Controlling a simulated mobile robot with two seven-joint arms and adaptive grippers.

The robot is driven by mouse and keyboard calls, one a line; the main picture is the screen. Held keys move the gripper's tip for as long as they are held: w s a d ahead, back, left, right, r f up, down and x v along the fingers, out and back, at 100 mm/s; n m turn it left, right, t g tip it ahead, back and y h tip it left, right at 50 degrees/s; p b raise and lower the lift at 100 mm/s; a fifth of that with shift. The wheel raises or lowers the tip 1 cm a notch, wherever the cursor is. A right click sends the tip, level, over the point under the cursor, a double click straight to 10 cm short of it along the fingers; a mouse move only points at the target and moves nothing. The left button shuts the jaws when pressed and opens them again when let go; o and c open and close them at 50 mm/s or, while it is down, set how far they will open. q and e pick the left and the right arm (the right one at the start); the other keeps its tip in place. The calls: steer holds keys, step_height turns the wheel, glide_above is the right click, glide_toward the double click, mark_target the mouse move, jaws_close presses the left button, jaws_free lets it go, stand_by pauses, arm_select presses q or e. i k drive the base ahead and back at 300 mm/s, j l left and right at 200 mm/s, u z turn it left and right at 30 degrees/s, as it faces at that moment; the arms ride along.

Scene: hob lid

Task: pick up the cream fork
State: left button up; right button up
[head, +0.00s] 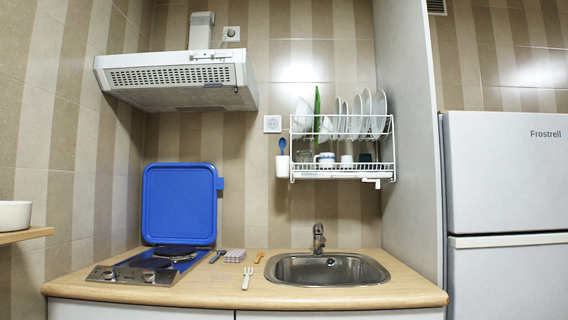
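The cream fork (247,278) lies flat on the wooden counter (215,297), between the hob and the sink. Its tines point to the back and its handle points toward the front edge. Neither of my grippers shows in the head view, and nothing is touching the fork.
A hob (135,274) with its blue lid (179,204) raised stands left of the fork. A sink (328,269) is on the right. A small checked block (235,255) and dark and brown utensils lie behind the fork. A dish rack (343,172) hangs above; the front counter is clear.

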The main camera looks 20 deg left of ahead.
mark_target(247, 275)
steer(key=z, duration=0.5)
steer(key=i+j+z, duration=0.1)
steer(key=j+z, duration=0.75)
steer(key=j, duration=0.2)
steer(key=j+z, duration=0.25)
steer(key=j, duration=0.9)
steer(key=k, duration=0.05)
